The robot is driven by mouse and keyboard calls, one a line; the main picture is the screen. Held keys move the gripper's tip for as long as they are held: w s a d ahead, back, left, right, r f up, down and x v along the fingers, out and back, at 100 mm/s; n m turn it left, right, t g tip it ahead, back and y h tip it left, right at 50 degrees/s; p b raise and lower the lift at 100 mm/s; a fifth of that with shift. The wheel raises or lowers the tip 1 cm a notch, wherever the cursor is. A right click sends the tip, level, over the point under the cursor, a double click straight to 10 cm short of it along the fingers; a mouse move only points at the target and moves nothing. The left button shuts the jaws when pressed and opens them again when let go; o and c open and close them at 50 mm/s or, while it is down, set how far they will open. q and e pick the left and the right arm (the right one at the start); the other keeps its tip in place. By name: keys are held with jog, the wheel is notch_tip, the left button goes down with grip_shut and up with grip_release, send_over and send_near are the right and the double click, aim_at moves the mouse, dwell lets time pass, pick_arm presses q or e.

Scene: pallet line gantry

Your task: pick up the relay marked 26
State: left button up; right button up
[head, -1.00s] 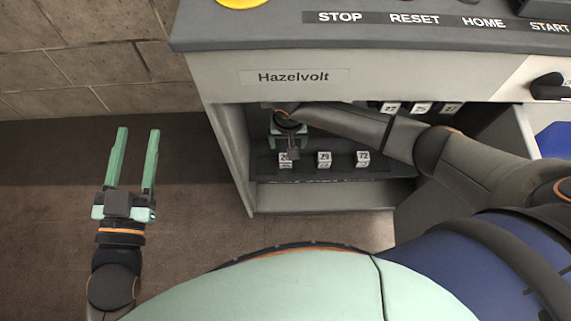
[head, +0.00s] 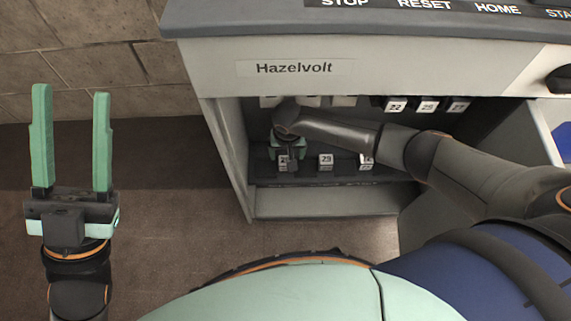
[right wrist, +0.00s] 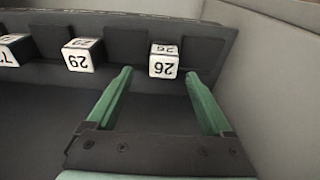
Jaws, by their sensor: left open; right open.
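The relay marked 26 (right wrist: 164,61) is a small white-faced block with a dark body, seated in a dark rail in the right wrist view. My right gripper (right wrist: 160,78) is open, with one green finger on each side of the relay's line, pointing at it. The relay appears to lie between or just beyond the fingertips; I cannot tell whether they touch it. In the head view the relay (head: 284,164) is partly hidden by my right gripper (head: 287,155) inside the cabinet. My left gripper (head: 72,92) is open and empty, left of the cabinet.
Relays marked 29 (right wrist: 80,55) and 72 (right wrist: 10,50) sit along the same rail. An upper row holds relays 22 (head: 395,105), 25 and 27. The cabinet's side wall (right wrist: 270,70) is close beside my right gripper. A Hazelvolt label (head: 294,68) is above the opening.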

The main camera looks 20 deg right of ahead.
aim_at(282, 159)
jog(key=f+b, duration=0.2)
jog(key=f, duration=0.1)
jog(key=f+b, duration=0.1)
jog(key=f, duration=0.1)
jog(key=shift+w+a, duration=0.2)
jog(key=shift+w, duration=0.1)
pick_arm(q)
notch_tip(282, 159, down, 3)
jog(key=shift+w+d+f+n, duration=0.1)
jog(key=shift+d+f+n, duration=0.1)
jog(key=shift+n, duration=0.2)
pick_arm(e)
jog(key=shift+r, duration=0.1)
jog(key=shift+c, duration=0.2)
grip_shut()
